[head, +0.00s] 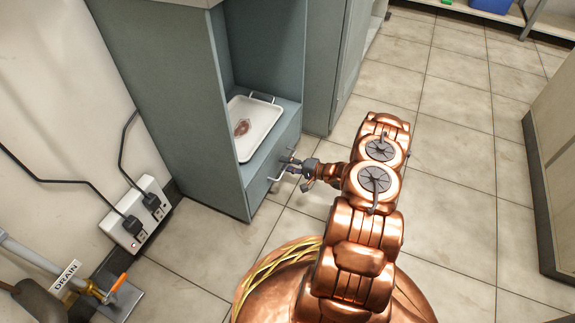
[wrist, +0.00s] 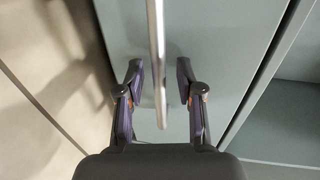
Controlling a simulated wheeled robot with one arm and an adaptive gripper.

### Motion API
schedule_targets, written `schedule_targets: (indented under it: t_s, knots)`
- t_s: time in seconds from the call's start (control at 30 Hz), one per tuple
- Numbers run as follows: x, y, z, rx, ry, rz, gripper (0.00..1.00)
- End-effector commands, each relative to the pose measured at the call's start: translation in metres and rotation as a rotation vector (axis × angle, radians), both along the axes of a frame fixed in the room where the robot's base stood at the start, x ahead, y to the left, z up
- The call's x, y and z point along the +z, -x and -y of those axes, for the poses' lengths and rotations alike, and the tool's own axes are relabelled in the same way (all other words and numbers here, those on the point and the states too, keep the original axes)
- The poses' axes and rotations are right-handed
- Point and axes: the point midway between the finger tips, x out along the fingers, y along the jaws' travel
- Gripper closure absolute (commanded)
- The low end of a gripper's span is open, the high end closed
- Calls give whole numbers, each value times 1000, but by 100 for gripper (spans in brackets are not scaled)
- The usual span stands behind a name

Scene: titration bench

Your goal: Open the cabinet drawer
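The grey-green cabinet (head: 168,95) stands left of centre in the head view, with an open niche above a low drawer (head: 258,187). The drawer front looks flush with the cabinet. Its metal bar handle (head: 277,179) sticks out from the front; in the wrist view the handle (wrist: 156,50) runs down the middle. My gripper (head: 288,168) is at the handle, partly hiding it and the drawer front. In the wrist view my gripper (wrist: 160,70) is open, one finger on each side of the bar, with a visible gap to both. Contact is not seen.
A white tray (head: 262,122) with a reddish-brown thing on it lies in the niche above the drawer. A power strip (head: 136,215) with plugged cables is on the left wall. A drain pipe is at lower left. Tiled floor (head: 450,150) is clear to the right, up to another cabinet (head: 552,130).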

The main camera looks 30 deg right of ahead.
Motion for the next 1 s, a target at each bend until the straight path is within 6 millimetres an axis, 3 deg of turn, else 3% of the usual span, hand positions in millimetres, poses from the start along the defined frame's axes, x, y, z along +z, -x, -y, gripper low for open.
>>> schedule_targets:
  t_s: [0.03, 0.33, 1.0]
  knots:
    - [0, 0, 0, 0, 0, 0, 69]
    - [0, 0, 0, 0, 0, 0, 100]
    - [1, 1, -1, 5, 0, 0, 100]
